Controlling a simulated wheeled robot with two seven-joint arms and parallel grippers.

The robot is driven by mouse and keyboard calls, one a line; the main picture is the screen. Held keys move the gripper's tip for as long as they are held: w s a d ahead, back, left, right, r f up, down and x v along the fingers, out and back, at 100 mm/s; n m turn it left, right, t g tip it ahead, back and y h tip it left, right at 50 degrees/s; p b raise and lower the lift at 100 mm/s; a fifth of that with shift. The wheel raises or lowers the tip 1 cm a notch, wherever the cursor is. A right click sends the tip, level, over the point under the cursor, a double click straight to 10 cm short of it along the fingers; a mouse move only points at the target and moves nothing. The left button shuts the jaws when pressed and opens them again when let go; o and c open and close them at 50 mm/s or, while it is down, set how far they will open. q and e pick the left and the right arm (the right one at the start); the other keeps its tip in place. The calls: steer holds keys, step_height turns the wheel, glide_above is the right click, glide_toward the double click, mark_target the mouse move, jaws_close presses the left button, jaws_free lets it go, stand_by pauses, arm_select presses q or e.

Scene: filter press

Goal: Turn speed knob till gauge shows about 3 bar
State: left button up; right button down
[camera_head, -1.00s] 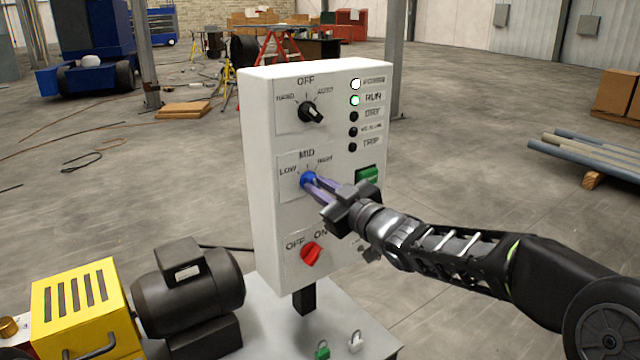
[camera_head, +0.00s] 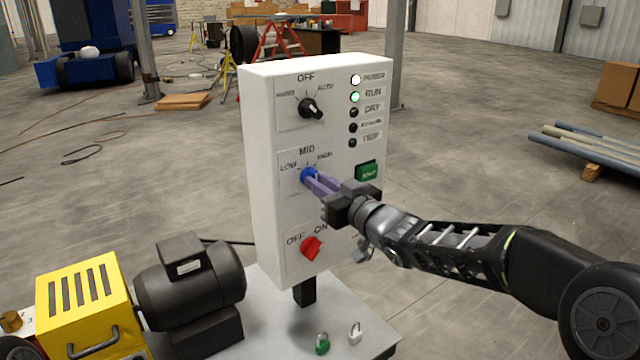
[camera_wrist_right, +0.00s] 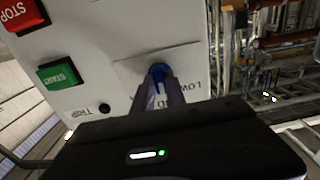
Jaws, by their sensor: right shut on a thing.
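The blue speed knob (camera_head: 309,175) sits on the middle plate of the white control box (camera_head: 257,160), under the labels LOW, MID and HIGH. My right gripper (camera_head: 314,181) is shut on this knob, reaching it from the right. The blue knob also shows between the fingers in the right wrist view (camera_wrist_right: 160,75). The knob's exact pointer direction is partly hidden by the fingers. No gauge shows clearly in any view. My left gripper is not in view.
Above is a black selector knob (camera_head: 311,108); below is a red switch (camera_head: 312,248). A green START button (camera_head: 367,172) is close to my right gripper. The POWER and RUN lamps (camera_head: 355,97) are lit. A motor (camera_head: 190,280) and yellow guard (camera_head: 83,305) stand at lower left.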

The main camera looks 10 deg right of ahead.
steer(key=c, duration=1.4)
jaws_free()
steer(key=shift+o, duration=0.2)
steer(key=shift+s, duration=0.1)
steer(key=b+v, duration=0.1)
steer(key=v, duration=0.6)
steer(key=shift+s, duration=0.3)
steer(key=shift+d, duration=0.1)
